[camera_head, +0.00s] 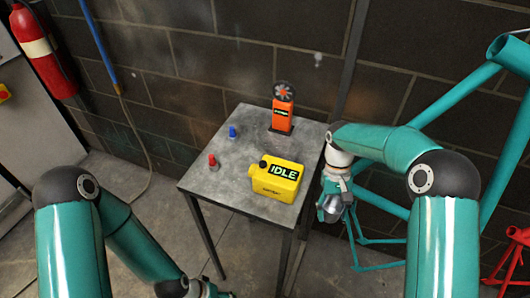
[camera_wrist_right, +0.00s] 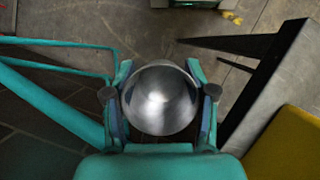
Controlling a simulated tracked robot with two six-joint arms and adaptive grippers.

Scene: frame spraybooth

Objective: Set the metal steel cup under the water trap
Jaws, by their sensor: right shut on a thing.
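The metal steel cup (camera_head: 331,207) hangs in the air just right of the table, below the tabletop's right edge. In the right wrist view the cup (camera_wrist_right: 160,98) shows as a shiny round steel bowl between both fingers. My right gripper (camera_head: 335,196) is shut on it. My left arm reaches down at the lower left, and its gripper is cut off by the bottom edge. I cannot make out a water trap for certain in either view.
The grey table (camera_head: 215,180) bears a yellow can (camera_head: 275,181) marked IDLE, an orange device (camera_head: 282,115) with a round fan-like top, a red bottle (camera_head: 212,162) and a blue one (camera_head: 232,132). A teal tube frame (camera_head: 455,95) stands at right, near my right arm. A red stand (camera_head: 513,245) is beyond.

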